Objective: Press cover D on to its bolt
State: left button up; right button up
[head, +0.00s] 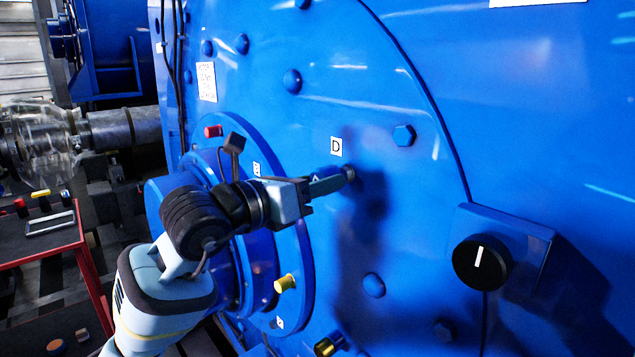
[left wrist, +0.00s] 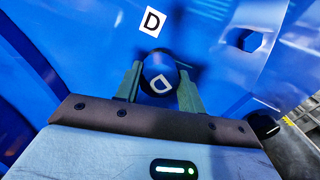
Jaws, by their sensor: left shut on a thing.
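Cover D (left wrist: 159,70) is a blue round cap with a white D tag on its near side. My left gripper (head: 341,180) is shut on it, one finger on each side, as the left wrist view (left wrist: 160,76) shows. The cover is at the face of the big blue motor housing, just below the white D label (head: 336,146), which also shows in the left wrist view (left wrist: 152,21). The bolt is hidden behind the cover and fingers. I cannot tell whether the cover touches it or sits on it. My right gripper is not in view.
A black knob (head: 482,262) on a blue box sticks out at the right. A hex bolt (head: 404,135) is on the housing. A red cap (head: 213,131) and yellow cap (head: 286,283) are on the round flange. A red-framed table (head: 84,262) stands at the left.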

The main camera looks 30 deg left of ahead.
pick_arm(q)
jog(key=shift+w+d, duration=0.1)
jog(key=shift+w, duration=0.25)
jog(key=shift+w+d, duration=0.25)
jog(key=shift+w, duration=0.35)
jog(key=shift+w+d, duration=0.2)
jog(key=shift+w, duration=0.35)
jog(key=o, duration=1)
